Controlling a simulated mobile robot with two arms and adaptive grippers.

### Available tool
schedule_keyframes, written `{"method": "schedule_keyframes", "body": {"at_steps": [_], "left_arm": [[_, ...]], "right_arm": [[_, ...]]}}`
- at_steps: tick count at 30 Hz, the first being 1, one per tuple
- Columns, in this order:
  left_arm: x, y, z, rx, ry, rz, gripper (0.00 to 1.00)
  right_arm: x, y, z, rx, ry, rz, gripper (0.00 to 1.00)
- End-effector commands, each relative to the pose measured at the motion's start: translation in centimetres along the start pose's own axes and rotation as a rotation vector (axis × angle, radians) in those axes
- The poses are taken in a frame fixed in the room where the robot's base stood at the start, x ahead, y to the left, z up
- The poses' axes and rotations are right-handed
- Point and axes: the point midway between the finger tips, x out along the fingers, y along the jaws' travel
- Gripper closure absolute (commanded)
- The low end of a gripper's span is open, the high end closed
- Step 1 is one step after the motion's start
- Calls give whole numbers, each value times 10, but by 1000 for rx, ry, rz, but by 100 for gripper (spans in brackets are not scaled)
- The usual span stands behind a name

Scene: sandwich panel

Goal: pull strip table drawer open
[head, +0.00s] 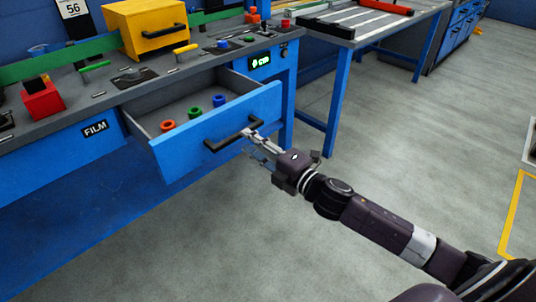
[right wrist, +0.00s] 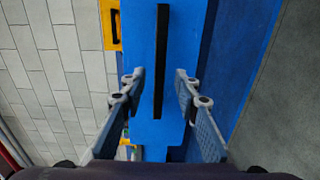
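The blue drawer (head: 265,103) of the workbench stands pulled well out, its grey inside showing. Its black bar handle (head: 222,140) runs across the front panel. My right gripper (head: 253,138) is at the right part of this handle. In the right wrist view, the handle (right wrist: 162,50) appears as a dark upright bar. The two fingers of my right gripper (right wrist: 160,74) are spread on either side of it, with blue panel showing between each finger and the bar. My left gripper is not in view.
An orange ring (head: 167,126), a green ring (head: 195,112) and a blue ring (head: 218,101) sit in the drawer. A yellow box (head: 145,27) and a red block (head: 42,100) stand on the bench top (head: 105,98). The floor (head: 240,230) before the drawer is clear.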

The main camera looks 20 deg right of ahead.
Motion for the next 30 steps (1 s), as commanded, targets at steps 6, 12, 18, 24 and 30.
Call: {"method": "schedule_keyframes", "body": {"at_steps": [6,12,18,24,30], "left_arm": [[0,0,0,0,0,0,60],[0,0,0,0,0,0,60],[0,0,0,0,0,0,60],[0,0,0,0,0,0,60],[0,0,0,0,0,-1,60]], "right_arm": [[-31,-2,0,2,0,-3,71],[-53,-1,0,2,1,-2,71],[-65,0,0,1,0,-1,71],[-68,0,0,0,0,-1,71],[-68,0,0,0,0,-1,71]]}}
